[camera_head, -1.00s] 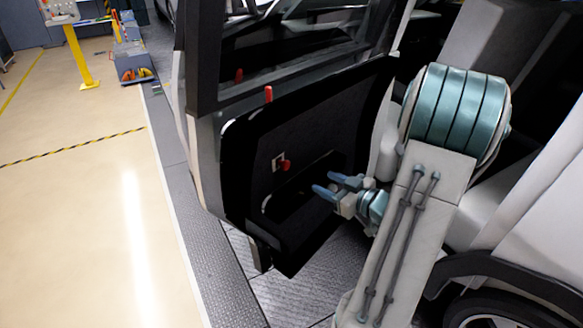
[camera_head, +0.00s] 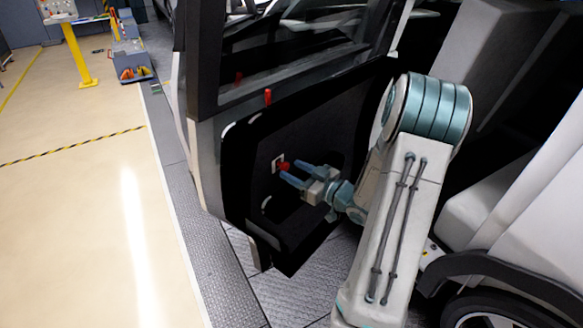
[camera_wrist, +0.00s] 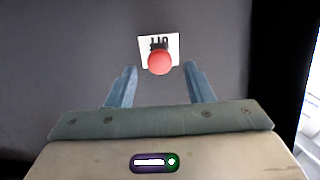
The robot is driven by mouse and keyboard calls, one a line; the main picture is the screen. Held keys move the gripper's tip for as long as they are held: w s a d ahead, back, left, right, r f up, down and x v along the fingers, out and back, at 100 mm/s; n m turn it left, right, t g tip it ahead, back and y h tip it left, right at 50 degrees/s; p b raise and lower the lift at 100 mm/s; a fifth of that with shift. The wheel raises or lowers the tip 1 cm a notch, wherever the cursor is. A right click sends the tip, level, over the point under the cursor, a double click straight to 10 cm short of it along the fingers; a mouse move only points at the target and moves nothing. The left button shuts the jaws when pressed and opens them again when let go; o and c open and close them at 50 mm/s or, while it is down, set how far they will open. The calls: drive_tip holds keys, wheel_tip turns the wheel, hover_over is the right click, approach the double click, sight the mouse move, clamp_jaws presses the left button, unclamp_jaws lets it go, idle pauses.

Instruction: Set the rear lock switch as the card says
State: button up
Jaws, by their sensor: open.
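The lock switch shows as a red knob (camera_head: 284,167) on a small white plate (camera_head: 277,161) on the inner panel of the open car door (camera_head: 310,135). In the wrist view the red knob (camera_wrist: 160,62) stands in front of the white plate (camera_wrist: 174,46), which has dark marks too small to read. My gripper (camera_head: 287,174) is open, with its blue fingertips close to the knob. In the wrist view my gripper (camera_wrist: 158,72) has one finger on each side, just below the knob. I cannot tell whether a finger touches it. No card is clearly readable.
A red pin (camera_head: 268,96) stands on the door's top ledge. A pale car seat (camera_head: 490,190) and the wheel (camera_head: 500,308) are at the right. The floor (camera_head: 80,220) at the left is clear. A yellow stand (camera_head: 80,55) is far back.

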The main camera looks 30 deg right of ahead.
sight(280, 152)
drive_tip(key=shift+x, duration=0.85)
clamp_jaws()
drive_tip(key=shift+w+r+p, duration=0.1)
drive_tip(key=shift+r+p, duration=1)
drive_tip(key=shift+r, duration=0.95)
unclamp_jaws()
